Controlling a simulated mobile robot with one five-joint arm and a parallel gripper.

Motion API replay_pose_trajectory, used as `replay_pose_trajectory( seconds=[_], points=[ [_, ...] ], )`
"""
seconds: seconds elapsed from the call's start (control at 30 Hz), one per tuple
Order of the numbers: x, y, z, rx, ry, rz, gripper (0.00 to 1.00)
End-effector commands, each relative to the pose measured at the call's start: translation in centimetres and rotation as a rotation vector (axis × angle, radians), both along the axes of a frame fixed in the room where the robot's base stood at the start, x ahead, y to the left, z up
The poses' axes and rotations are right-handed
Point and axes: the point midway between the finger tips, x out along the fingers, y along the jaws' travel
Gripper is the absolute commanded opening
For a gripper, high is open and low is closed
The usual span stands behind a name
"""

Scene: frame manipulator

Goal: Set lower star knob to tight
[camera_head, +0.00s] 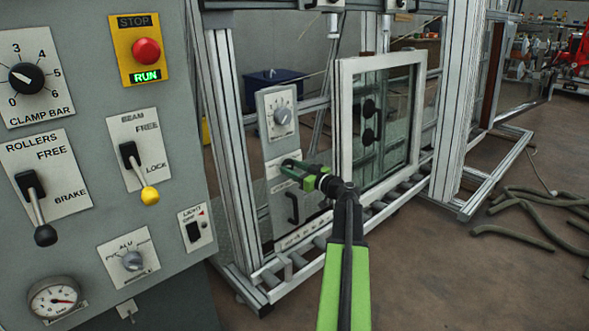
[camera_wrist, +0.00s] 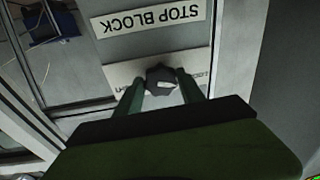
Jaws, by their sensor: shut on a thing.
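A dark star knob (camera_wrist: 158,75) with a small pale mark on its face sits on a white label plate (camera_wrist: 123,74) in the wrist view. The plate's lettering is mostly covered. My gripper (camera_wrist: 161,88) is shut on the knob, with one finger on each side of it. A "STOP BLOCK" label (camera_wrist: 150,28) shows upside down just beyond the plate. In the head view my gripper (camera_head: 288,168) reaches the grey panel (camera_head: 275,150) below a grey dial (camera_head: 282,116). The knob is hidden there by my gripper, and I cannot read its setting.
A black handle (camera_head: 292,207) is below my gripper on the panel. A white window frame (camera_head: 347,120) with two dark round parts in front of its glass stands close on the right. A control box (camera_head: 95,215) with levers and dials fills the left. Hoses (camera_head: 540,208) lie on the floor.

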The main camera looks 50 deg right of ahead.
Motion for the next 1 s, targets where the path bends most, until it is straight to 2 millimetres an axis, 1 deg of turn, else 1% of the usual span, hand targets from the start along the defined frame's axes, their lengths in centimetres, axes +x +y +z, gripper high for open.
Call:
replay_pose_trajectory(
  seconds=[0.27,1.0],
  points=[
    [0.00,0.26,-0.10,0.204,-0.015,-0.020,0.05],
    [0.07,0.62,0.09,0.902,-0.064,-0.093,0.05]
  ],
)
